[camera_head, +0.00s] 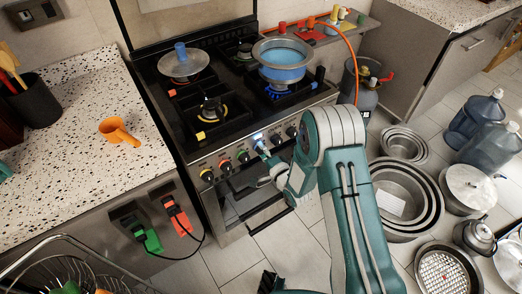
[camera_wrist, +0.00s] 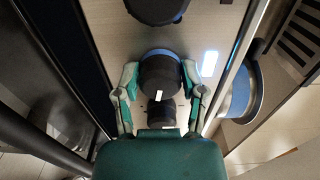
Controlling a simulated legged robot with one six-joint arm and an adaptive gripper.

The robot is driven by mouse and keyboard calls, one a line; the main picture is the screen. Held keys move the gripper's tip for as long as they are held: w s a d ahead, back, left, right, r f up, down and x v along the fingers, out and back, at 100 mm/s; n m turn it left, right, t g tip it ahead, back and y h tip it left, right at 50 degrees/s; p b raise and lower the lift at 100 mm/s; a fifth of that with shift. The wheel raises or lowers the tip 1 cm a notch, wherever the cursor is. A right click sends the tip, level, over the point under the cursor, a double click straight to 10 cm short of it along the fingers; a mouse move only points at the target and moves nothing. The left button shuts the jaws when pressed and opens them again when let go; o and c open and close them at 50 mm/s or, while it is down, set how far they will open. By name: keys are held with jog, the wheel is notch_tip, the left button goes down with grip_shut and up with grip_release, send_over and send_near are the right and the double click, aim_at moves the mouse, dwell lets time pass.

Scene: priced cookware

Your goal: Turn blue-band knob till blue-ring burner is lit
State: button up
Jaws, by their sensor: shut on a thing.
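My gripper (camera_wrist: 160,82) has its two fingers closed around a dark round knob (camera_wrist: 161,74) with a blue band, one finger on each side, in the wrist view. A white mark shows on the knob's face. In the head view my gripper (camera_head: 266,157) is at the stove's front panel, and it hides most of that knob. The blue-ring burner (camera_head: 276,93) is at the front right of the black stove top (camera_head: 240,112), beneath a pot (camera_head: 284,73) with blue contents. The pot covers most of this burner, and I cannot tell whether a flame burns there.
Other knobs, such as the yellow-banded one (camera_head: 207,176), line the panel. A lidded pan (camera_head: 184,62) stands at the back left burner. A gas cylinder (camera_head: 362,90) with an orange hose stands right of the stove. Nested pots (camera_head: 437,205) crowd the floor at right.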

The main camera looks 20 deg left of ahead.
jog(key=shift+d+f, duration=0.2)
jog(key=shift+d, duration=0.05)
jog(key=o, duration=1.1)
jog(key=shift+w, duration=0.1)
jog(key=shift+o, duration=0.2)
jog(key=v, duration=1.1)
jog(key=shift+s+d, duration=0.25)
jog(key=shift+s, duration=0.1)
